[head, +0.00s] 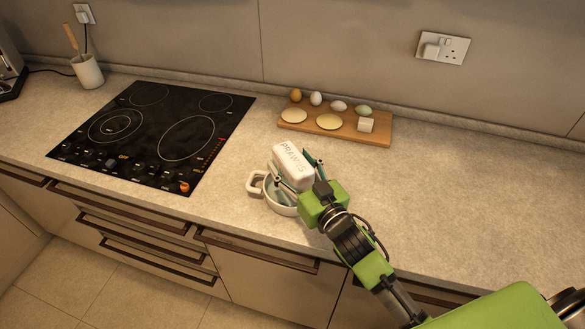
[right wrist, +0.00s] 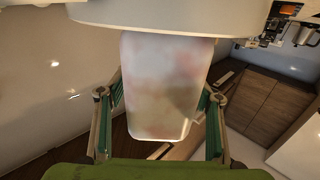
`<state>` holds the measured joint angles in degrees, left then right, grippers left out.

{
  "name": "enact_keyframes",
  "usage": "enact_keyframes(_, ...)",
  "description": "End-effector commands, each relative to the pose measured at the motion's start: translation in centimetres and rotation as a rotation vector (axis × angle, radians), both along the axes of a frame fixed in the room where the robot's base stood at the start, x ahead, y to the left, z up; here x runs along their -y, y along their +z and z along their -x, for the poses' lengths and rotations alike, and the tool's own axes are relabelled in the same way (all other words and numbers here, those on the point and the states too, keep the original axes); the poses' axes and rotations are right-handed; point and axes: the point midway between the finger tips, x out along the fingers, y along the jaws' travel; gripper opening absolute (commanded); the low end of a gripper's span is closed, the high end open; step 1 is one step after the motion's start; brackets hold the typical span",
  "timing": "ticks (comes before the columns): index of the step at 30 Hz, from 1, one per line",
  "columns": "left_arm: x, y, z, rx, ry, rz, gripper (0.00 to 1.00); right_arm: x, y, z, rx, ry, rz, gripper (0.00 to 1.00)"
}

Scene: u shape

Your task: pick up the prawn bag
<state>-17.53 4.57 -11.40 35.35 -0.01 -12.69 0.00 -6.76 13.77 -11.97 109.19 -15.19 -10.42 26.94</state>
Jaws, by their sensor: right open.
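The prawn bag (head: 291,161) is a white, rounded pack lettered "PRAWNS". In the head view it sits at the top of a white handled pot (head: 256,184) near the counter's front edge; whether it rests in the pot or on its rim is hard to tell. My right gripper (head: 299,172) is open, with one green finger on each side of the bag. In the right wrist view the bag (right wrist: 165,85) shows whitish with pink blotches between the open fingers, with small gaps visible. A pale curved edge crosses the top there. My left gripper is not in view.
A black hob (head: 152,135) lies to the left. A wooden board (head: 345,136) with several eggs and pale pieces lies behind. A utensil pot (head: 88,72) stands at the back left. The counter (head: 470,190) to the right is clear. A wall socket (head: 444,48) is behind.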

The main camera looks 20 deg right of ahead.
Motion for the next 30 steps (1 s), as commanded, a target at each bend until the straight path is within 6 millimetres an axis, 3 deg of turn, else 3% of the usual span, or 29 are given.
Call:
enact_keyframes(3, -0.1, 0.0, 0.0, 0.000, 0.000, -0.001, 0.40, 0.0, -0.1, 0.0, -0.001, 0.000, 0.000, 0.60)
enact_keyframes(5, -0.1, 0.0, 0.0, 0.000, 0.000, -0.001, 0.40, 0.0, -0.1, 0.0, -0.001, 0.000, 0.000, 0.47)
enact_keyframes(9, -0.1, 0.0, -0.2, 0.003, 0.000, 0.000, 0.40, 0.0, -0.1, 0.1, -0.001, 0.000, 0.000, 0.10)
enact_keyframes(12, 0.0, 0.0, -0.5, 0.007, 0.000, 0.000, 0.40, 0.0, 0.1, 0.0, 0.003, 0.000, 0.000, 0.03)
enact_keyframes(23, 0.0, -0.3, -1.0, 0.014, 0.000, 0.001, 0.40, 0.1, 0.9, 0.0, 0.006, 0.000, 0.003, 0.03)
enact_keyframes(28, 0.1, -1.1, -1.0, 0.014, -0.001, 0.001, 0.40, -0.1, 3.6, 0.1, 0.011, 0.002, 0.000, 0.03)
enact_keyframes(30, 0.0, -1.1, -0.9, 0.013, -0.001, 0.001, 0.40, -1.3, 5.2, 1.1, 0.009, 0.003, -0.005, 0.03)
